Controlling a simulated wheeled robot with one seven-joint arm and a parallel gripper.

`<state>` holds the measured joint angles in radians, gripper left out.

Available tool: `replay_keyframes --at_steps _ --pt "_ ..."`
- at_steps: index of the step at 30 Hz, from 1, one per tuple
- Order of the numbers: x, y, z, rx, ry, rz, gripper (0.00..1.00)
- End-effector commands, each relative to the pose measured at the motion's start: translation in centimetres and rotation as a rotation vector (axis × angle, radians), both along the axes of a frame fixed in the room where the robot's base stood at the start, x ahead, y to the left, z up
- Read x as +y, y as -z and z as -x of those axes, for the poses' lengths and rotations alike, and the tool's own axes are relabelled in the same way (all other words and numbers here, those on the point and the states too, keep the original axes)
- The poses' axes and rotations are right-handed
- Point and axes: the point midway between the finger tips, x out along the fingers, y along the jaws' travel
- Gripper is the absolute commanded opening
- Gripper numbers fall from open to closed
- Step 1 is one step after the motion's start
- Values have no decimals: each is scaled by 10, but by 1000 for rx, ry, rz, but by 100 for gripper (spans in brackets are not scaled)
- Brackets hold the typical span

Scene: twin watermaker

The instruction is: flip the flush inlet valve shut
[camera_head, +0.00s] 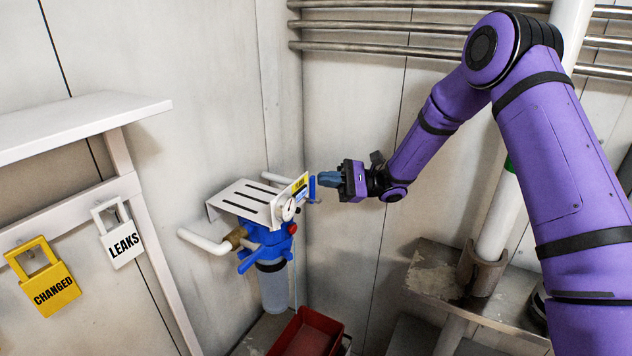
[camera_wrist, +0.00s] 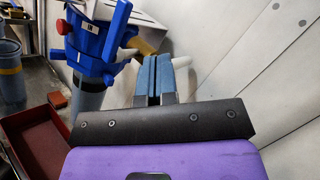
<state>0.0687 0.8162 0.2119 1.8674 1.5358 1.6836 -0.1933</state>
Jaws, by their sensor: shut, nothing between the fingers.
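The blue filter head (camera_head: 265,238) hangs below a white slotted bracket on the wall, with a clear bowl (camera_head: 274,287) under it. An upright blue lever (camera_head: 312,188) stands at its right side, by a yellow tag; I take it as the flush inlet valve handle. My gripper (camera_head: 326,179) is shut and empty, just right of this lever; I cannot tell whether they touch. In the wrist view the closed blue fingertips (camera_wrist: 160,62) lie just below a brass fitting (camera_wrist: 141,45), with a tilted blue lever (camera_wrist: 116,24) to their upper left. Valve markings are unreadable.
A second blue handle (camera_head: 248,262) sits at the filter's lower left, and a red knob (camera_head: 292,228) at its right. A red tray (camera_head: 306,334) is below. Padlocks marked CHANGED (camera_head: 45,285) and LEAKS (camera_head: 120,243) hang at left. Steel pipes (camera_head: 390,49) cross the back wall.

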Motion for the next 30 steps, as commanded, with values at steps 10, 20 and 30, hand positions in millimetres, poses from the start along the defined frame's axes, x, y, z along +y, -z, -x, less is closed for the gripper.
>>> replay_keyframes --at_steps 10,20,30 --pt "-16 7 -25 -1 2 0 0" --pt "-21 9 -32 -1 0 0 0" --pt "-20 -9 -19 -39 -33 59 0"
